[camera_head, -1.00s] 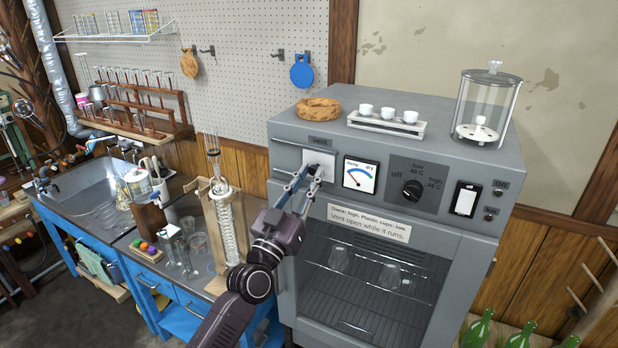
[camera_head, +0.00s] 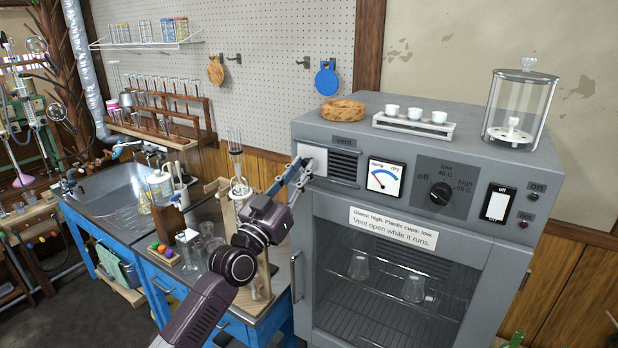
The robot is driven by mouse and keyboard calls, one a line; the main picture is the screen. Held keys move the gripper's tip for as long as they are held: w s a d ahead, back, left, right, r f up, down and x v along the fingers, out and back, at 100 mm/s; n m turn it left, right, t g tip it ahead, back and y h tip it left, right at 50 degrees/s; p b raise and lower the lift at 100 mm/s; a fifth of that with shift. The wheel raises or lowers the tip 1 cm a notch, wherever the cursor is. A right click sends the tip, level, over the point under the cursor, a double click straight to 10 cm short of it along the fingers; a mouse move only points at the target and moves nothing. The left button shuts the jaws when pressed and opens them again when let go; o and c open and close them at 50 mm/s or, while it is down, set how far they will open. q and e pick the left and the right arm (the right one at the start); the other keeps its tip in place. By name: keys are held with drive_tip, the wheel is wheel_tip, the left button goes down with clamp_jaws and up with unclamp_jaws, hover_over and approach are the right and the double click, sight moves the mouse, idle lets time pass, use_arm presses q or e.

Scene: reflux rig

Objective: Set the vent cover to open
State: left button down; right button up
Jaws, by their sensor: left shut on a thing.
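The vent cover (camera_head: 312,157) is a small white plate at the upper left of the grey oven's front panel. It sits to the left of the dark slotted vent grille (camera_head: 343,167), under the "vent" label, and the slats are bare. My left gripper (camera_head: 303,174) is at the cover's lower part, shut on it; the fingers hide the exact grip point. My right gripper is not in view.
The oven (camera_head: 462,150) has a dial (camera_head: 440,192), a gauge (camera_head: 385,178) and a switch right of the vent. A cork ring (camera_head: 341,110), a cup tray (camera_head: 413,126) and a glass jar (camera_head: 519,108) stand on top. Glassware stands on the bench at left.

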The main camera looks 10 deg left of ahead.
use_arm(q)
drive_tip(key=shift+a+r, duration=0.1)
drive_tip(key=shift+a, duration=0.1)
drive_tip(key=c, duration=2)
unclamp_jaws()
drive_tip(key=shift+c, duration=0.2)
drive_tip(key=shift+o, duration=1.2)
drive_tip(key=shift+w+a, duration=0.1)
drive_tip(key=shift+s+f, duration=0.3)
drive_tip(key=shift+s, duration=0.15)
drive_tip(key=v, duration=1.1)
drive_tip(key=shift+a, duration=0.15)
